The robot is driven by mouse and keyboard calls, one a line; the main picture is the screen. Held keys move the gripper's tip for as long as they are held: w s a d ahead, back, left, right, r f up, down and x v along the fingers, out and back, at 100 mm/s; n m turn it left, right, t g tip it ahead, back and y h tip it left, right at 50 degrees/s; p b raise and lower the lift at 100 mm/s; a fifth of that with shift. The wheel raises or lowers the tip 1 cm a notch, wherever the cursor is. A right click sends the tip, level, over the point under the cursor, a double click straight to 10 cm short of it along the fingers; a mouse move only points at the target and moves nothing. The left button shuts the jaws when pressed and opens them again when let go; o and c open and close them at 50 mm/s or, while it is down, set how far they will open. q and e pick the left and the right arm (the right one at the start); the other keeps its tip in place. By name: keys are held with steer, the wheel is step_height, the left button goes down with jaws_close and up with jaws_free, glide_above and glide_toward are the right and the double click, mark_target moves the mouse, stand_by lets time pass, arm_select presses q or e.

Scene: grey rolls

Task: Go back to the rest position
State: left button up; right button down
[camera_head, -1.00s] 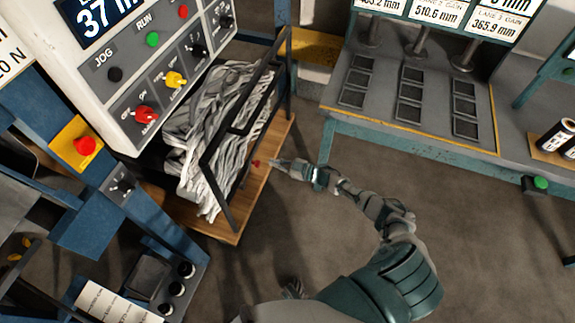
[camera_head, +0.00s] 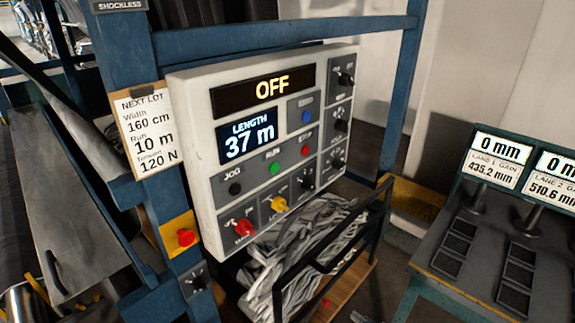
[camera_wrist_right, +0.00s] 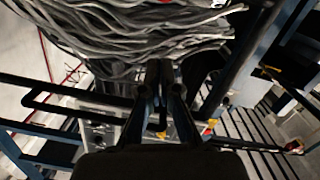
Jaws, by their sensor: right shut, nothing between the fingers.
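My right gripper (camera_wrist_right: 160,78) shows in the right wrist view with its two dark fingers together and nothing between them. In the head view only a small grey part of it (camera_head: 360,317) shows at the bottom edge, right of the wooden board, and the rest of the arm is out of frame. Beyond the fingers in the wrist view hangs a bundle of grey strips (camera_wrist_right: 140,30). My left gripper is in neither view now.
A white control panel (camera_head: 205,140) reads OFF and 37 m. Below it, grey strips (camera_head: 300,250) lie behind a black rail frame (camera_head: 335,250) over a wooden board (camera_head: 350,285). A blue post (camera_head: 150,200) stands left. A bench with gauges (camera_head: 470,265) stands right.

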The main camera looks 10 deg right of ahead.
steer(key=s+a+f+m+g+h+p, duration=0.1)
steer(key=s+a+f+m+h, duration=0.3)
steer(key=f, duration=0.4)
steer(key=s+a+f+m+g+h, duration=0.1)
steer(key=s+f+m+h, duration=0.1)
steer(key=s+f+h, duration=0.5)
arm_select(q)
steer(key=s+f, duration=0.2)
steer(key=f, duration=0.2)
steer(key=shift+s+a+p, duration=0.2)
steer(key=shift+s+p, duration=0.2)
arm_select(e)
steer(key=s+a+f+g, duration=0.2)
steer(key=s+f+g, duration=0.1)
steer(key=s, duration=0.5)
steer(key=s+a+f+m+g, duration=0.1)
steer(key=s+a+f+g, duration=0.1)
steer(key=s+f, duration=0.3)
steer(key=s+a+f+m+g+y, duration=0.1)
steer(key=s+a+f+g, duration=0.2)
steer(key=s, duration=1)
steer(key=shift+s+f+g, duration=0.2)
steer(key=shift+f+g, duration=0.45)
steer(key=shift+g, duration=0.35)
